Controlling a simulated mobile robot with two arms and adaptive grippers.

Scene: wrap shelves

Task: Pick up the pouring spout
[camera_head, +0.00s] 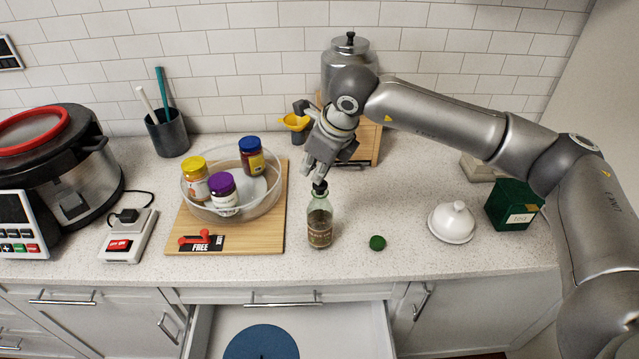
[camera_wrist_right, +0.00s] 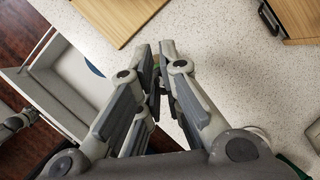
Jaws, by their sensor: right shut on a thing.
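The pouring spout (camera_head: 320,187) is a small dark piece at the mouth of a clear bottle with a dark label (camera_head: 319,228). I cannot tell whether the spout still sits in the neck. A small grey and black part at that view's left edge looks like my left gripper (camera_wrist_right: 18,122).
A green cap (camera_head: 377,243) lies right of the bottle. A glass bowl with jars (camera_head: 228,213) stands on the board (camera_head: 275,240) to the left. A white domed dish (camera_head: 451,222) and a green box (camera_head: 514,205) stand at right. An open drawer (camera_head: 330,335) is below.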

